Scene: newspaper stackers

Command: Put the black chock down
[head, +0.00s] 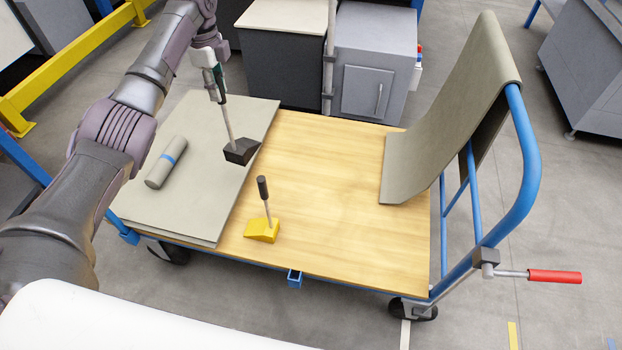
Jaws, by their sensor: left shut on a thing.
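The black chock (241,151) is a dark wedge on a thin pale rod. It is at the right edge of the grey stack of sheets (205,205); I cannot tell whether it touches the stack or hangs just above it. My left gripper (221,95) is shut on the upper end of the chock's rod. My right gripper is not in the head view. A yellow chock (262,229) with a dark-tipped rod stands on the bare wooden deck of the cart (330,190), near its front edge.
A grey sheet (450,110) drapes over the cart's blue handle frame (530,160) at the right. Grey cabinets (372,60) stand behind the cart. The middle of the deck is clear.

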